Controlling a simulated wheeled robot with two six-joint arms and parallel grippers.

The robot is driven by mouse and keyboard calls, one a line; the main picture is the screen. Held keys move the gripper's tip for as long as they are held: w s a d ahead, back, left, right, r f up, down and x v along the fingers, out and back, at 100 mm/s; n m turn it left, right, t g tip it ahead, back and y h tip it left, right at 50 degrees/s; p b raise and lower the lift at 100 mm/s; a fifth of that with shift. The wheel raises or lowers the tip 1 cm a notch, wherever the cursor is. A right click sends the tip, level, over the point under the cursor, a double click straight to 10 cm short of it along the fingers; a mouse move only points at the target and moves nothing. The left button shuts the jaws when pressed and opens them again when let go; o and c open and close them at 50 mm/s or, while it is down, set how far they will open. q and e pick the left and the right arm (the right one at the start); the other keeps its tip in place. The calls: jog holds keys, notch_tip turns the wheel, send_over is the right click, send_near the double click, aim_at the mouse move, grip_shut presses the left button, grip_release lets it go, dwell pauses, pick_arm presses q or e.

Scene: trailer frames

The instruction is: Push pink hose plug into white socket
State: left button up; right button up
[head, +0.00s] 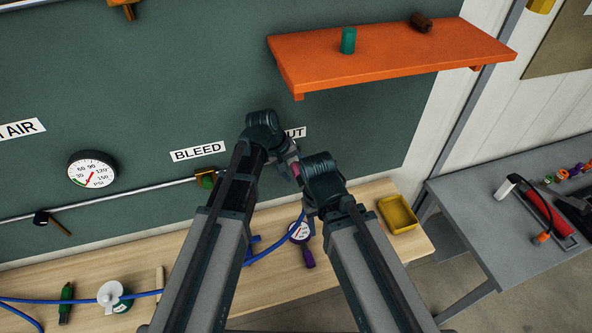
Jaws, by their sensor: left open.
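A small pink piece (296,169), probably the pink hose plug, shows between my two wrists in front of the green panel; most of it is covered. My left gripper (286,158) is open close beside it, below the partly covered label ending in "UT" (297,132). I cannot tell whether its fingers touch the pink piece. My right wrist is just right of the pink piece, and its gripper's fingers are hidden behind the wrist. A blue hose (275,246) rises from the wooden bench towards my right wrist. I cannot make out the white socket; my arms cover that part of the panel.
A pipe with a brass valve (206,179) crosses the panel. An orange shelf (390,60) juts out above right. The wooden bench (220,262) holds a purple-handled gauge (301,236), a yellow tray (398,214) and a white-and-green spool (112,295). A grey bench (470,205) stands right.

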pick_arm(q)
jog(key=p+v, duration=0.2)
jog(key=v, duration=0.1)
jog(key=shift+s+a+p, duration=0.15)
jog(key=shift+a+p, duration=0.15)
jog(key=shift+a, duration=0.05)
jog(key=s+a, duration=0.3)
jog(key=a, duration=0.7)
jog(key=shift+s+a, duration=0.15)
jog(key=shift+a, duration=0.15)
jog(key=shift+f, duration=0.15)
jog(key=s+d+f+m+y+b, duration=0.2)
jog(key=s+f+b, duration=0.2)
jog(key=f+b, duration=0.3)
jog(key=s+d+f+m+g+y+b, duration=0.1)
jog(key=s+d+f+m+y+b, duration=0.1)
jog(key=s+f+b, duration=0.3)
jog(key=s+d+f+m+y+b, duration=0.1)
jog(key=s+d+f+m+b, duration=0.2)
jog(key=f+b, duration=0.8)
jog(key=shift+s+d+f+g+y, duration=0.3)
jog(key=shift+s+f+y, duration=0.1)
jog(key=shift+s+f, duration=0.4)
jog(key=shift+r, duration=0.1)
